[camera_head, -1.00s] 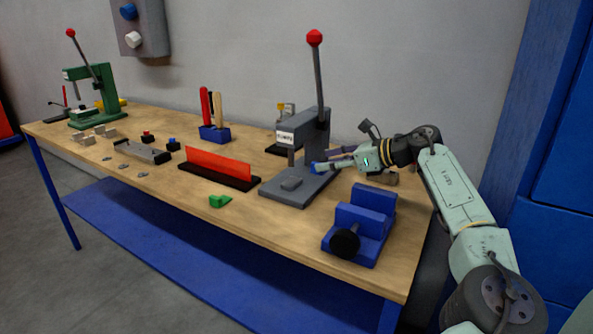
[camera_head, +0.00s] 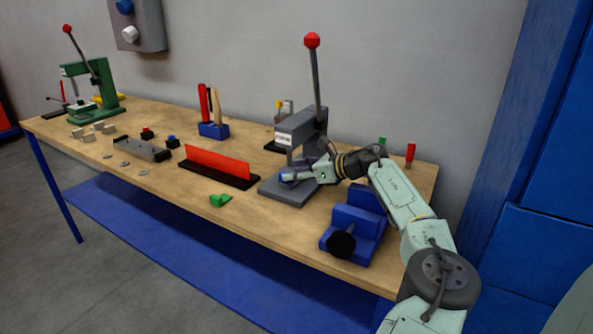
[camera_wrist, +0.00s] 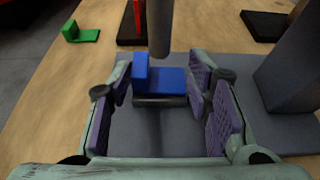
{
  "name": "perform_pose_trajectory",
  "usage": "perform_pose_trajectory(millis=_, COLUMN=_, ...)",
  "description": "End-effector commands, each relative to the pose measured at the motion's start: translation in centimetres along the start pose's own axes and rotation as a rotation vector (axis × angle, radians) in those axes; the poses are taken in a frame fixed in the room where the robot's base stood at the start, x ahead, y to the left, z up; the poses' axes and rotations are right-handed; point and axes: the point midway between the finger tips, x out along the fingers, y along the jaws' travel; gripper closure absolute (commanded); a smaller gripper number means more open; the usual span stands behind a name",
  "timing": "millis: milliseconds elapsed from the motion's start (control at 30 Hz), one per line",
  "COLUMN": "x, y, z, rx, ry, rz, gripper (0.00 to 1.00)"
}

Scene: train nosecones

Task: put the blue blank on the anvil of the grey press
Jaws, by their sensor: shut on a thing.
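The grey press (camera_head: 302,128) stands near the right end of the bench with its red-knobbed lever up. My gripper (camera_head: 292,176) is inside its working space, low over the base. In the wrist view my gripper (camera_wrist: 160,83) is shut on the blue blank (camera_wrist: 165,80), its purple pads on either side. The blank has a raised step at its left end. The press's round ram (camera_wrist: 159,28) hangs just beyond and above it. The dark edge of the anvil (camera_wrist: 160,101) shows under the blank. I cannot tell whether blank and anvil touch.
A blue vise-like block (camera_head: 355,222) stands in front of the press, close to my arm. A green press (camera_head: 95,100) is at the far left.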

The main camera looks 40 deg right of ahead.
Motion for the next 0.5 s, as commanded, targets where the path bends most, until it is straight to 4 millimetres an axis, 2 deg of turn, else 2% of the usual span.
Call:
perform_pose_trajectory(millis=100, x=0.15, y=0.03, z=-0.34, rx=0.000, ry=-0.001, rz=0.001, gripper=0.82)
perform_pose_trajectory(millis=133, x=0.11, y=0.03, z=-0.23, rx=0.000, ry=0.000, rz=0.001, gripper=0.54)
perform_pose_trajectory(millis=400, x=0.07, y=0.03, z=-0.18, rx=0.000, ry=0.000, rz=0.001, gripper=0.36)
perform_pose_trajectory(millis=500, x=0.07, y=0.04, z=-0.17, rx=0.000, ry=0.000, rz=0.001, gripper=0.34)
